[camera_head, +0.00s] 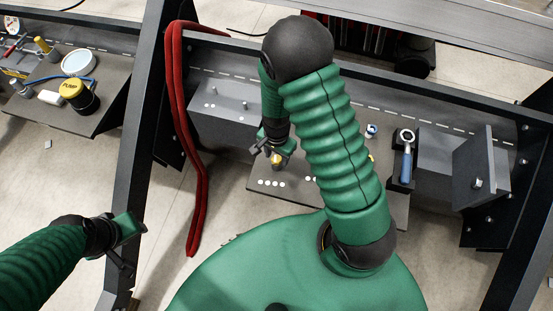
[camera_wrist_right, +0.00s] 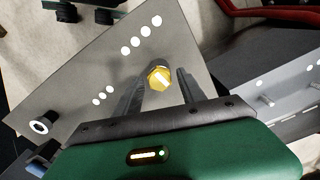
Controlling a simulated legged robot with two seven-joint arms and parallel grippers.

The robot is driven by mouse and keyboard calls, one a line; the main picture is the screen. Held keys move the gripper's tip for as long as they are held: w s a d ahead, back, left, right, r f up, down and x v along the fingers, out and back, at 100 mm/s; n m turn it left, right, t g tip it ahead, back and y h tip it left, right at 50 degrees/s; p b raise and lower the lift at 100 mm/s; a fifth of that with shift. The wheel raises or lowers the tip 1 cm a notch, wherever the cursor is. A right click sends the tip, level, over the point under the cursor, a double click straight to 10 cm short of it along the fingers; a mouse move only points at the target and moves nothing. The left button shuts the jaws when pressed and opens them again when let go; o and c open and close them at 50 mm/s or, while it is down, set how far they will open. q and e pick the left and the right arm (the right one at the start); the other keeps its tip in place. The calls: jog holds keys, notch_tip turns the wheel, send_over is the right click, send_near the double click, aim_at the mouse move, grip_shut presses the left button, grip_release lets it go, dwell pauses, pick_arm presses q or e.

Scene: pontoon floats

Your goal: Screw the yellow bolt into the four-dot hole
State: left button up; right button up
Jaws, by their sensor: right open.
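The yellow bolt (camera_wrist_right: 159,79) has a hexagonal head with a pale bar mark. It stands at the grey plate (camera_head: 262,171) beside the four white dots (camera_wrist_right: 142,36); the hole under it is hidden. In the head view the bolt (camera_head: 278,162) is just below my right gripper (camera_head: 274,154), and the four dots (camera_head: 271,183) lie in front of it. In the wrist view my right gripper (camera_wrist_right: 160,88) is open, with a finger on either side of the bolt head, apparently without gripping it. My left gripper (camera_head: 128,245) is away at the lower left, its finger gap unclear.
A blue-handled ring tool (camera_head: 407,154) stands in a dark holder at the plate's right. Another dot group (camera_wrist_right: 103,95) and a round dark fitting (camera_wrist_right: 40,126) are on the plate. A red hose (camera_head: 180,120) hangs left. A grey box with pegs (camera_head: 222,108) is behind.

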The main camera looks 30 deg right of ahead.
jog(key=n, duration=0.3)
jog(key=n+p, duration=0.1)
jog(key=n, duration=0.2)
jog(key=shift+r+n, duration=0.15)
jog(key=shift+n, duration=0.25)
jog(key=n+p, duration=0.1)
jog(key=n, duration=0.4)
jog(key=shift+n, duration=0.4)
jog(key=n+p, duration=0.3)
jog(key=n, duration=0.6)
jog(key=shift+r, duration=0.2)
jog(key=shift+f+n+p, duration=0.15)
jog(key=shift+n+p, duration=0.25)
jog(key=shift+n, duration=0.6)
jog(key=shift+f, duration=0.2)
jog(key=shift+r, duration=0.1)
